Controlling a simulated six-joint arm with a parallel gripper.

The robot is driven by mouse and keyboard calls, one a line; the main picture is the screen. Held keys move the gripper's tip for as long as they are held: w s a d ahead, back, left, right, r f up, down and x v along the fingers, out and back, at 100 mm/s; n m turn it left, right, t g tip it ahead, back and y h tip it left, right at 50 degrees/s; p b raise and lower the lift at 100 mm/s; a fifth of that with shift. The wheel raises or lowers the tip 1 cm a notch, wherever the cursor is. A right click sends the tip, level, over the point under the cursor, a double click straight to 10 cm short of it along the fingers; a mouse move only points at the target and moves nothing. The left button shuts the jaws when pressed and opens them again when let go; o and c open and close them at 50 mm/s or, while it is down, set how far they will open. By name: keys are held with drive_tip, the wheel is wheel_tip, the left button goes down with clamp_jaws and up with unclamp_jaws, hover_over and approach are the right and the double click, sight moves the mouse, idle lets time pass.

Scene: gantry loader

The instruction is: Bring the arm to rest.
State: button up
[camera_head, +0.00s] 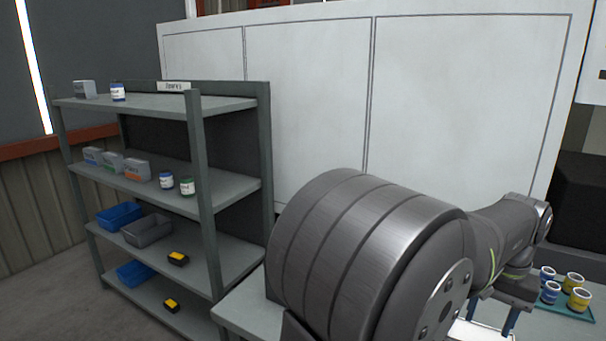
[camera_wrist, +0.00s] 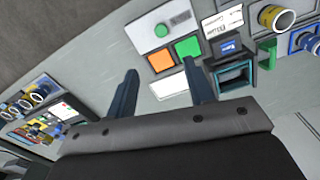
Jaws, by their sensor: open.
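My gripper (camera_wrist: 160,80) is open and empty in the wrist view, its two dark blue fingers spread apart above a grey work surface (camera_wrist: 95,65). In the head view my gripper (camera_head: 491,316) hangs at the lower right, at the end of my bent arm. My large grey arm housing fills the centre foreground and hides much of the bench.
The head view shows a teal tray (camera_head: 570,312) of blue and yellow cans, and a stocked shelf rack (camera_head: 197,150) at left.

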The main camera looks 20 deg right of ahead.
drive_tip(key=f, duration=1.7)
drive_tip(key=shift+w+d+f, duration=0.15)
drive_tip(key=shift+w+d, duration=0.1)
drive_tip(key=shift+w, duration=0.05)
drive_tip(key=w+d, duration=0.5)
drive_tip(key=shift+w+d, duration=0.3)
drive_tip(key=shift+w+d+r, duration=0.2)
drive_tip(key=shift+d+r, duration=0.05)
drive_tip(key=shift+r, duration=0.45)
wheel_tip(320, 180, up, 16)
drive_tip(key=w+a+f, duration=0.1)
drive_tip(key=w+f, duration=0.2)
drive_tip(key=w, duration=0.3)
drive_tip(key=w+a+f+n+t, duration=0.1)
drive_tip(key=w+a+f, duration=0.1)
drive_tip(key=w+f, duration=0.2)
drive_tip(key=shift+w+a+f, duration=0.15)
drive_tip(key=shift+w+f, duration=0.15)
drive_tip(key=shift+w, duration=0.95)
